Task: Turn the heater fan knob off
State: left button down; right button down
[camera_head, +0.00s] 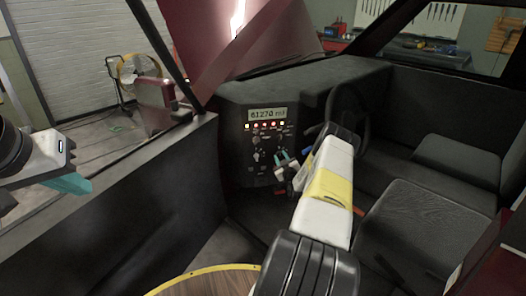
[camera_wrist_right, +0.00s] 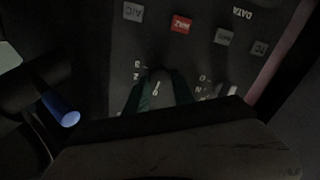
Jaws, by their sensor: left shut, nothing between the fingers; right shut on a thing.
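The dark control panel (camera_head: 240,140) is in the middle of the head view, below a lit mileage display. My right gripper (camera_head: 285,160) reaches its lower right part. In the right wrist view the teal fingers (camera_wrist_right: 160,97) are shut on a small dark knob (camera_wrist_right: 157,85) with a pale pointer mark. Printed marks stand around the knob; the view is upside down, and no label shows clearly that this is the heater fan knob. Another knob (camera_wrist_right: 222,91) is partly visible beside it. My left gripper (camera_head: 68,183) is shut and empty at the far left, away from the panel.
A row of buttons (camera_wrist_right: 181,24) lies beyond the held knob. A blue-tipped lever (camera_wrist_right: 70,118) is close to my right gripper. The steering wheel (camera_head: 366,110) and dark seats (camera_head: 410,222) are to the right. The door (camera_head: 120,220) lies between my left gripper and the panel.

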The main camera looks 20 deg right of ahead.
jog(key=shift+n, duration=0.6)
jog(key=c, duration=1.1)
grip_release()
jog(key=shift+o, duration=0.2)
jog(key=s+a, duration=0.1)
jog(key=s, duration=0.6)
jog(key=shift+s+a, duration=0.25)
jog(key=shift+s, duration=0.1)
jog(key=shift+r, duration=0.1)
